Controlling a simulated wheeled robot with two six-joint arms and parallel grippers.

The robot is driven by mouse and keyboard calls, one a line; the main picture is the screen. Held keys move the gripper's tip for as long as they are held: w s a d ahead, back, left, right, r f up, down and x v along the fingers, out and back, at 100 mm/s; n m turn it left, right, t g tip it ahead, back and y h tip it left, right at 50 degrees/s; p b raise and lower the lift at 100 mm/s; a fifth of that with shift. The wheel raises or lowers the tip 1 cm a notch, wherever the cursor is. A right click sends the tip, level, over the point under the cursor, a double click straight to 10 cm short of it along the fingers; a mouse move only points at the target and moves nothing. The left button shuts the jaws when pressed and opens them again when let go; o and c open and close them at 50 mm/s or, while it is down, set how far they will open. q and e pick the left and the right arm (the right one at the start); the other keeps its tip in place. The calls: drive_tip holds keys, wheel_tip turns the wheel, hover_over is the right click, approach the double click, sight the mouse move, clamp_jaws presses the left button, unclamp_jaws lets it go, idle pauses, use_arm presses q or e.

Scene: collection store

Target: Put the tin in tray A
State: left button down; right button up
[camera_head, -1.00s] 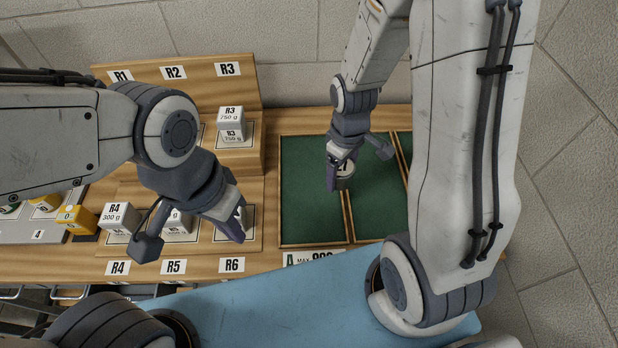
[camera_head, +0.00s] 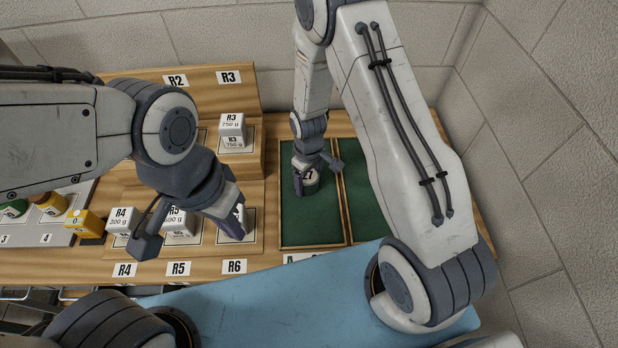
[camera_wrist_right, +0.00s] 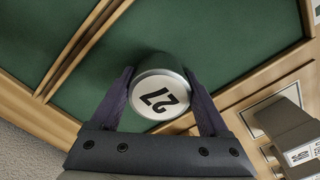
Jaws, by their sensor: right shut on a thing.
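I cannot tell whether the tin touches the tray floor. My left gripper (camera_head: 238,224) hangs over the front of the wooden rack; its fingertips are too unclear to tell their state.
A second green tray (camera_head: 362,209) lies to the right, behind my right arm. White weight blocks marked R3 (camera_head: 232,127), R4 (camera_head: 122,219) and R5 (camera_head: 180,220) stand on the wooden rack at left. A yellow block (camera_head: 85,223) and several small tins are further left.

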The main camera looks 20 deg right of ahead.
sight(309, 176)
drive_tip(key=shift+f, duration=0.15)
drive_tip(key=o, duration=1.3)
drive_tip(key=shift+r, duration=0.5)
wheel_tip(309, 176, up, 11)
drive_tip(key=shift+f+b, duration=0.1)
drive_tip(key=shift+b, duration=1.1)
drive_tip(key=s+a+r, duration=0.2)
drive_tip(key=s+r, duration=0.2)
drive_tip(key=s, duration=0.3)
drive_tip(key=s+a+r, duration=0.3)
drive_tip(key=s+r, duration=0.1)
drive_tip(key=s, duration=0.3)
drive_tip(key=s+a+r+y, duration=0.1)
drive_tip(key=s+a+r, duration=0.2)
drive_tip(key=s, duration=0.4)
drive_tip(key=shift+s+r, duration=0.4)
drive_tip(key=shift+r, duration=0.35)
